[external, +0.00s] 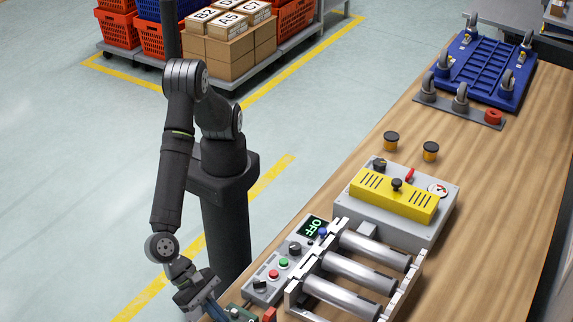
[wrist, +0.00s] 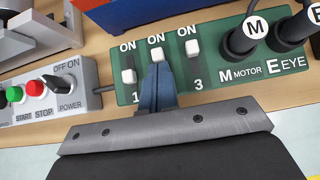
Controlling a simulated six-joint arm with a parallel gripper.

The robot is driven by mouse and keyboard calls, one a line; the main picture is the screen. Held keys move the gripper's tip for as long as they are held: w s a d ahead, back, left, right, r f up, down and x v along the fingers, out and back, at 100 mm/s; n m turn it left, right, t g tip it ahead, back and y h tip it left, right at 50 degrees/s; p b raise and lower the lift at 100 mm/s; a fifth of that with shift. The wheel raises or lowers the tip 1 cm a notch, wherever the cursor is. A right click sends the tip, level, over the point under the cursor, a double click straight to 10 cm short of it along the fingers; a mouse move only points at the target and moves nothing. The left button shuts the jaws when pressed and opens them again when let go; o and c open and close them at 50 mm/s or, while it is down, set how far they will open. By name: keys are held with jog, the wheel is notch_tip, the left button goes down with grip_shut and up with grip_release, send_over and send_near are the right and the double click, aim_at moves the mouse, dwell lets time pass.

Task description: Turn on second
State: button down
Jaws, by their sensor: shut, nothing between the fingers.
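A green panel (wrist: 222,58) in the wrist view has three white sliding switches, each with ON printed above it. The middle, second switch (wrist: 156,54) has its knob high, close to its ON label. Switch 1 (wrist: 128,76) has its knob lower, away from ON. Switch 3 (wrist: 192,47) has its knob high near ON. My gripper (wrist: 157,68) is shut and empty, with its blue fingertips right at the lower side of the second knob. The fingers hide that switch's slot and number. In the external view, my gripper (external: 214,311) is at the bottom edge beside the green panel (external: 240,314).
Black plugs marked M (wrist: 254,35) and E (wrist: 291,27) stand at the panel's right. A grey control box (wrist: 62,85) with red and green buttons and a POWER knob lies left.

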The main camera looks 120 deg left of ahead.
jog(key=shift+w, duration=0.1)
jog(key=s, duration=0.5)
jog(key=shift+r, duration=0.4)
jog(key=v, duration=0.9)
jog(key=shift+w+f, duration=0.1)
jog(key=x, duration=1)
jog(key=s+r, duration=0.2)
jog(key=s, duration=0.1)
jog(key=s+r, duration=0.1)
jog(key=s, duration=0.1)
jog(key=shift+w, duration=0.1)
